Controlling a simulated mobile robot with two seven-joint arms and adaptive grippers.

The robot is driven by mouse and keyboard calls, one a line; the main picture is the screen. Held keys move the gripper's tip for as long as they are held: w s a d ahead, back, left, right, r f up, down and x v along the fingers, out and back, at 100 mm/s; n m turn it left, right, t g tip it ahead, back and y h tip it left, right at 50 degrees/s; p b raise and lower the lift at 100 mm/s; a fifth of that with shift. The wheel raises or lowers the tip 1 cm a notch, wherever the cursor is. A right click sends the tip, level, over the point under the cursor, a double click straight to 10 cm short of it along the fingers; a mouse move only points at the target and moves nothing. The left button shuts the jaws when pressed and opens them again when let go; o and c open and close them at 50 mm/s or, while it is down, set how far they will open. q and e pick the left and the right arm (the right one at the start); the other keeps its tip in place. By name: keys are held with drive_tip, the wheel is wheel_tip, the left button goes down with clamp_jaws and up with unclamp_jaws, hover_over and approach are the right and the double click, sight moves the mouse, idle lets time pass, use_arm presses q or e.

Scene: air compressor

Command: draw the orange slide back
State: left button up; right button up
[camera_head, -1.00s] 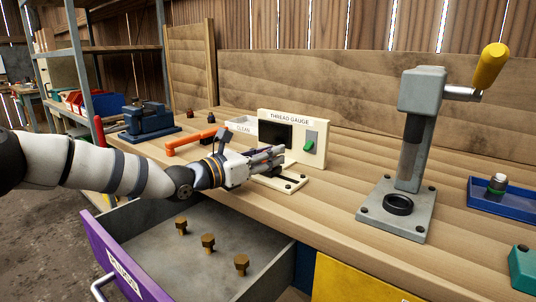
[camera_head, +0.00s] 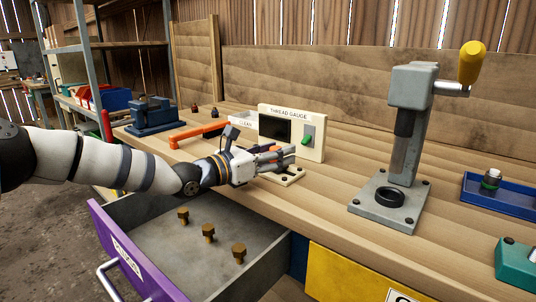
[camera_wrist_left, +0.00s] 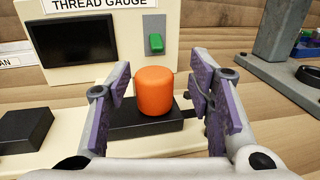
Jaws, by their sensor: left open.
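The orange slide (camera_wrist_left: 156,91) is an upright rounded knob on a black block (camera_wrist_left: 145,131) at the foot of the cream thread gauge (camera_head: 305,145), in the left wrist view. My left gripper (camera_head: 284,157) is open in front of the gauge, its purple-padded fingers on either side of the knob. A gap shows between the knob and each finger, so it is not gripped. In the head view my fingers mostly hide the knob. The gauge has a dark screen (camera_wrist_left: 72,42) and a green switch (camera_wrist_left: 156,43). My right gripper is not in view.
An open purple drawer (camera_head: 118,245) holding several brass bolts lies below my left arm. An orange-handled tool (camera_head: 200,134) and a blue vise (camera_head: 150,116) lie left of the gauge. A grey press (camera_head: 408,140) stands to the right. Bare bench lies between gauge and press.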

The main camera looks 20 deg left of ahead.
use_arm(q)
drive_tip(key=v, duration=1.1)
drive_tip(key=shift+s, duration=0.2)
drive_tip(key=shift+a, duration=0.1)
